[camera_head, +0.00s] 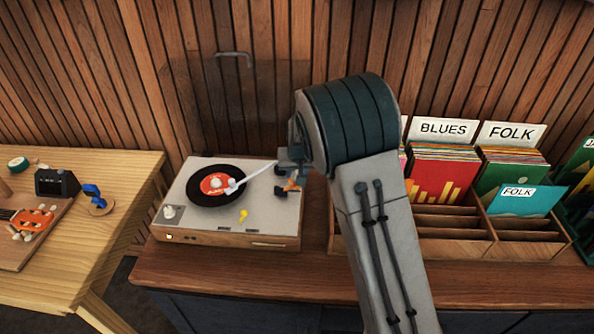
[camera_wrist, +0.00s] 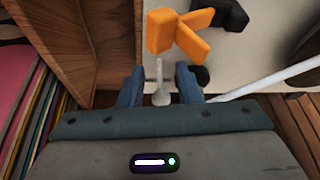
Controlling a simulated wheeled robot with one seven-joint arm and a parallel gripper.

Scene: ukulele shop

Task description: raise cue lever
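The turntable (camera_head: 190,222) sits on the wooden counter, with a black record (camera_head: 203,198) and a white tonearm (camera_head: 250,176) reaching onto it. At its right side is an orange part (camera_head: 292,185), large in the wrist view (camera_wrist: 180,32). A thin pale grey lever with a rounded end, which looks like the cue lever (camera_wrist: 159,82), shows just below the orange part in the wrist view. My gripper (camera_wrist: 159,86) is open, its two blue fingers on either side of the lever with gaps visible. In the head view my gripper (camera_head: 290,160) is at the turntable's right edge, and the lever cannot be made out.
The white tonearm rod (camera_wrist: 270,80) passes close right of my fingers. A yellow switch (camera_head: 243,215) is on the turntable's front. A clear raised lid (camera_head: 240,95) stands behind. A wooden record rack (camera_head: 450,222) is close on the right. A wooden table (camera_head: 100,220) stands left.

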